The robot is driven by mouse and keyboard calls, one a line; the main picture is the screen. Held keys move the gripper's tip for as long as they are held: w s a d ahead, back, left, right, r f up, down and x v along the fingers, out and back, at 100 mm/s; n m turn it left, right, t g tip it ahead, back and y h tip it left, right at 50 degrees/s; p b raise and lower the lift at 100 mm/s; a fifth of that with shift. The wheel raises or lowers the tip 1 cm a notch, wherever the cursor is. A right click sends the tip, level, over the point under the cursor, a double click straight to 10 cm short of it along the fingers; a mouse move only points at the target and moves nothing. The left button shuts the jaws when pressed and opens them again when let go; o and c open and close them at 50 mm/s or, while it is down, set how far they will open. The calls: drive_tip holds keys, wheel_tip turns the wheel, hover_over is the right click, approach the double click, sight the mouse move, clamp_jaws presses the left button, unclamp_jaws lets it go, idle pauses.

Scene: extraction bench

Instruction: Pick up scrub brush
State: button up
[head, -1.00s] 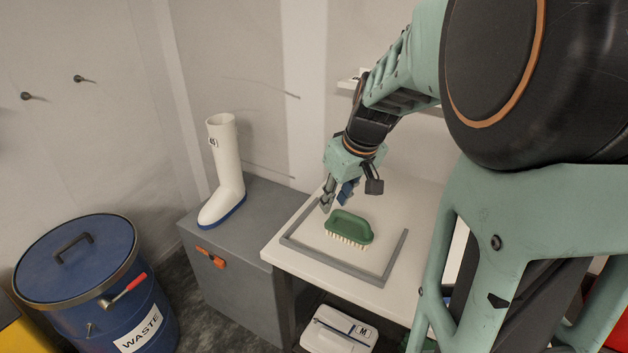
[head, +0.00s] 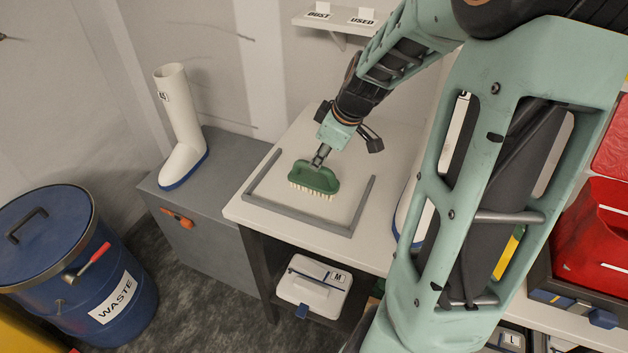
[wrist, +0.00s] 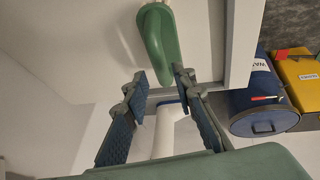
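The scrub brush has a green back and cream bristles (head: 314,179). It lies bristles down on the white bench top, inside a grey three-sided frame (head: 297,218). My gripper (head: 319,160) is at the back side of the brush in the head view, pointing down at it. In the wrist view the fingers of my gripper (wrist: 161,78) are apart, with the near end of the brush (wrist: 160,45) between or just past their tips. A narrow gap shows on the left; whether either finger touches the brush I cannot tell.
A white boot (head: 182,130) stands on a grey cabinet (head: 218,170) left of the bench. A blue waste bin (head: 75,270) is further left. A small labelled shelf (head: 335,22) is on the back wall. Red bins (head: 590,240) are at the right.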

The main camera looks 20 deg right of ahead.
sight(314, 177)
drive_tip(key=shift+x, duration=3.35)
clamp_jaws()
